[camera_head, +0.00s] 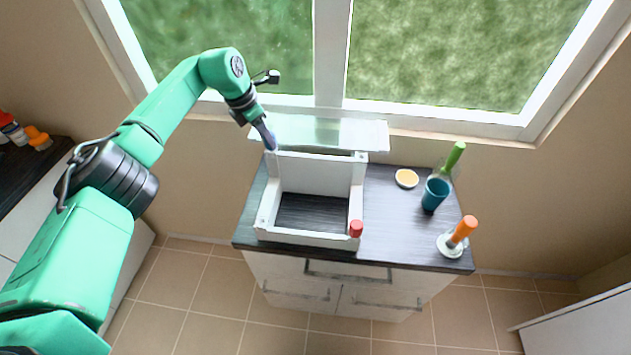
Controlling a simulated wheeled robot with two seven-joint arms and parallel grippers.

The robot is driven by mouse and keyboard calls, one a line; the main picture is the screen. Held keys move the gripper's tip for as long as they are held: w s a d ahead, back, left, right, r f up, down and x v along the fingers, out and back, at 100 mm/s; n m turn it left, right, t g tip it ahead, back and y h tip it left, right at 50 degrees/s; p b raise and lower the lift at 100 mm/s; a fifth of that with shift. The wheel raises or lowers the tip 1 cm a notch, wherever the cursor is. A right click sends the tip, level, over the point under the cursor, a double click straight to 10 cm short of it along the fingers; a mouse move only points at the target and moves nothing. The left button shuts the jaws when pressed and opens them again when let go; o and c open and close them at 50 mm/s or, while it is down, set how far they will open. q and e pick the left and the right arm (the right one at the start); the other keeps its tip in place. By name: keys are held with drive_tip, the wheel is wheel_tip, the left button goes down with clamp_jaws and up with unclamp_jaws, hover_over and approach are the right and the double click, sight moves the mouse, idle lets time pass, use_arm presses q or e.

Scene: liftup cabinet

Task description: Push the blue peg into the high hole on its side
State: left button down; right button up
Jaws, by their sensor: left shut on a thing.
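A white open box frame (262,215) stands on the dark cabinet top. A slim blue-purple piece, which looks like the blue peg (268,137), is at its back left corner. My left gripper (259,122) is shut on this peg from above, and the peg slants down to the right. Its lower end meets or nearly meets the corner; I cannot tell how far it is in. The holes are too small to make out. My right gripper is not in view.
A red peg (356,229) is at the box's front right corner. A clear panel (330,132) spans the back by the window. To the right are a teal cup (436,194), an orange-handled item (464,229), a green-handled item (454,156) and a small round dish (406,178).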

use_arm(q)
drive_tip(key=shift+f+b, duration=0.3)
drive_tip(key=shift+f, duration=0.2)
drive_tip(key=shift+c, duration=2.2)
unclamp_jaws()
drive_tip(key=shift+c, duration=1.4)
drive_tip(key=shift+r, duration=0.1)
drive_tip(key=shift+r, duration=0.1)
drive_tip(key=shift+r+p, duration=0.7)
drive_tip(key=shift+r, duration=0.2)
wheel_tip(320, 180, up, 5)
drive_tip(key=p, duration=0.3)
drive_tip(key=shift+r+p, duration=0.1)
drive_tip(key=shift+p, duration=0.25)
